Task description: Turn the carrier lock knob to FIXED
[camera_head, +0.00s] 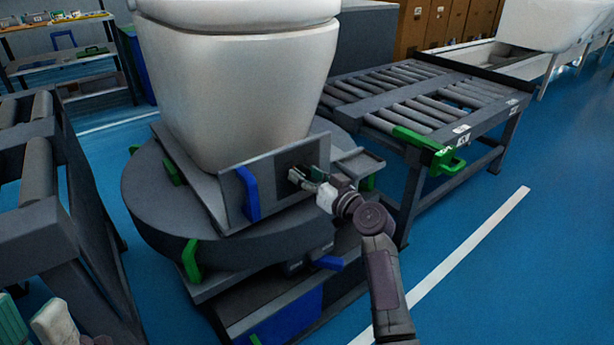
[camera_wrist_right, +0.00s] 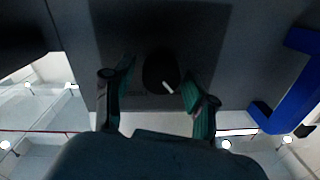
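The carrier lock knob (camera_wrist_right: 160,72) is a dark round knob with a white pointer mark on a dark panel in the right wrist view. The mark slants down to the right there. My right gripper (camera_wrist_right: 158,85) is open, with one teal-padded finger on each side of the knob; I cannot tell whether they touch it. In the head view my right gripper (camera_head: 303,176) is at the carrier's upright grey plate (camera_head: 240,205) and hides the knob. No lettering is readable. My left gripper (camera_head: 14,322) shows only partly at the bottom left corner, away from the carrier.
A white toilet (camera_head: 235,85) stands on the carrier, on a round dark turntable (camera_head: 150,210). A blue handle (camera_head: 248,193) is beside the plate's dark panel. Roller conveyors stand at left (camera_head: 38,170) and right (camera_head: 420,95). Blue floor is free at lower right.

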